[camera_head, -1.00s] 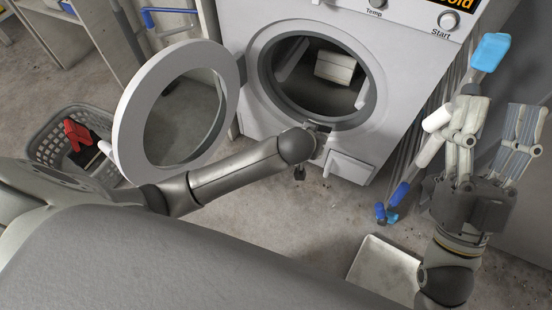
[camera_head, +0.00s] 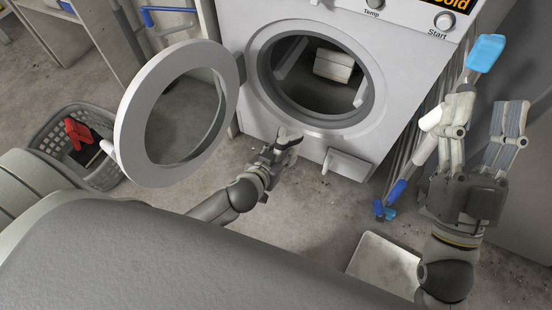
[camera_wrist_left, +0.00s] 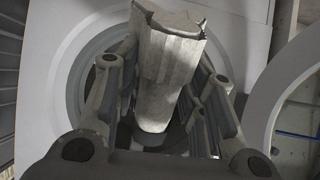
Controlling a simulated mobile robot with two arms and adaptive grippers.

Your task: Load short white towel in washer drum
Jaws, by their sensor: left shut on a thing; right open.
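My left gripper (camera_head: 283,146) is below the front of the washer drum opening (camera_head: 313,78), outside it. In the left wrist view it is shut on a pale, rolled cloth-like piece that looks like the short white towel (camera_wrist_left: 165,75), which stands up between the fingers. The washer's round opening shows behind it. The washer door (camera_head: 130,112) is swung open to the left. A white, folded-looking block (camera_head: 333,66) is inside the drum; I cannot tell whether it is cloth. My right gripper (camera_head: 485,112) is open and empty, to the right of the washer.
A grey laundry basket (camera_head: 45,135) with red and dark items stands at the left, beside the door. A blue-headed, long-handled tool (camera_head: 486,52) is behind my right gripper. A pale flat pan (camera_head: 385,265) lies on the floor, which is mostly clear before the washer.

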